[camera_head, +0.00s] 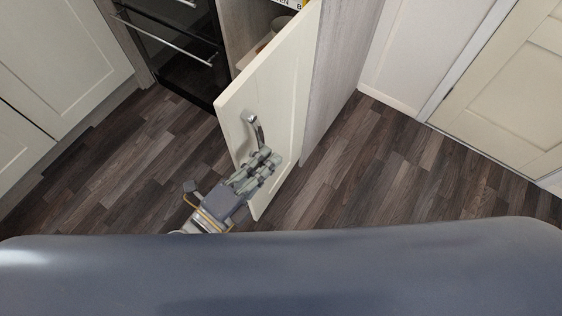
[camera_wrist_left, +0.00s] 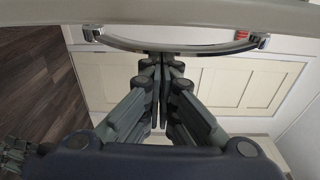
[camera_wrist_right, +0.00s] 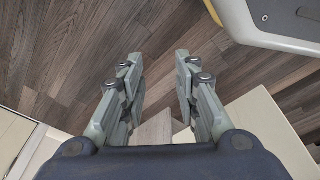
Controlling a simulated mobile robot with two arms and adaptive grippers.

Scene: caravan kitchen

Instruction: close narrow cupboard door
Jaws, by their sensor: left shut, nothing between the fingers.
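The narrow cupboard door (camera_head: 282,92) is cream and stands open, swung out toward me. Its curved metal handle (camera_head: 254,131) is on the face near the free edge; the handle also shows across the top of the left wrist view (camera_wrist_left: 180,48). My left gripper (camera_head: 270,160) is shut and empty, its fingertips close to the lower part of the handle. I cannot tell whether they touch it. My right gripper (camera_wrist_right: 158,62) is open and empty over the floor in the right wrist view. It is not in the head view.
The open cupboard interior (camera_head: 243,30) shows items on a shelf behind the door. A black oven (camera_head: 175,45) with metal bars stands left of it. Cream cabinets (camera_head: 60,60) are at far left, a cream panelled door (camera_head: 505,95) at right. The dark wood floor (camera_head: 385,165) is clear.

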